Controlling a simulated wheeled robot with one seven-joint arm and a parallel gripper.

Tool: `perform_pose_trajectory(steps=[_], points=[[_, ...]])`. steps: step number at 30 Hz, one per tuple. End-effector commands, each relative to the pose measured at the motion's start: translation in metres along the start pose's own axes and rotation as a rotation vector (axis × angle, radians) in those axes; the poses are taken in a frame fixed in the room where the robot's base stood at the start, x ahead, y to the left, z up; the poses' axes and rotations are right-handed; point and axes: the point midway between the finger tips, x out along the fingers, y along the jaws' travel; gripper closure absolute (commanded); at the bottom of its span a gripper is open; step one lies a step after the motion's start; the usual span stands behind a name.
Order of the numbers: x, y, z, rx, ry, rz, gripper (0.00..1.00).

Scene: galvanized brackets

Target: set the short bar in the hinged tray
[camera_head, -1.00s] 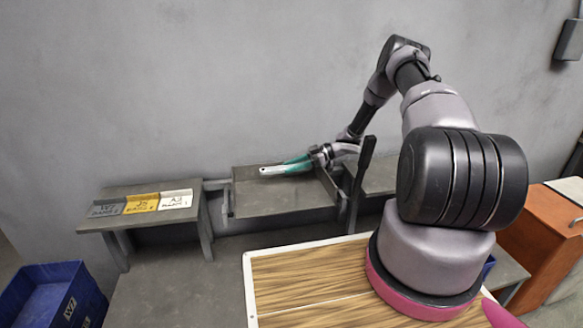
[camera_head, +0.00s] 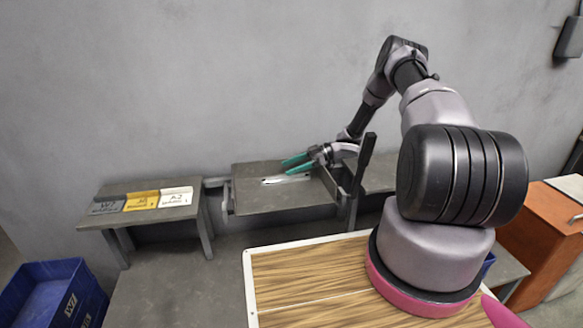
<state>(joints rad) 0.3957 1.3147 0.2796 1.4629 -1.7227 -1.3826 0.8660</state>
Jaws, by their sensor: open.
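The short bar (camera_head: 287,179) is a thin pale strip. It lies flat on the grey surface of the hinged tray (camera_head: 262,201), toward its back. The tray looks level, between two grey side stands. My gripper (camera_head: 286,168) has teal fingers and reaches in from the right over the back of the tray. Its fingers are spread open and empty, just above and behind the bar in the picture. A small gap shows between the lower finger and the bar. Part of the bar's right end is close to the finger and hard to make out.
A black upright lever (camera_head: 364,158) stands at the tray's right side, near my forearm. The left stand (camera_head: 150,216) carries grey, yellow and white label plates. A blue crate (camera_head: 84,300) sits on the floor at far left. A grey wall rises close behind.

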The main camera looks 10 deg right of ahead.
Motion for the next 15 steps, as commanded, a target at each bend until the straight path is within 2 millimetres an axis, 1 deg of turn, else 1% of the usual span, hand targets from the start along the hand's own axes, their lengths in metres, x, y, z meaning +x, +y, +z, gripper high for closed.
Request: perform_pose_trajectory(steps=[4, 8, 12, 15], points=[[-0.007, 0.001, -0.012, -0.001, -0.002, 0.003, 0.3], [-0.034, 0.001, -0.01, -0.001, -0.001, 0.004, 0.3], [-0.067, 0.001, -0.01, -0.001, -0.002, 0.003, 0.3], [-0.088, 0.001, -0.01, 0.0, -0.001, 0.004, 0.3]])
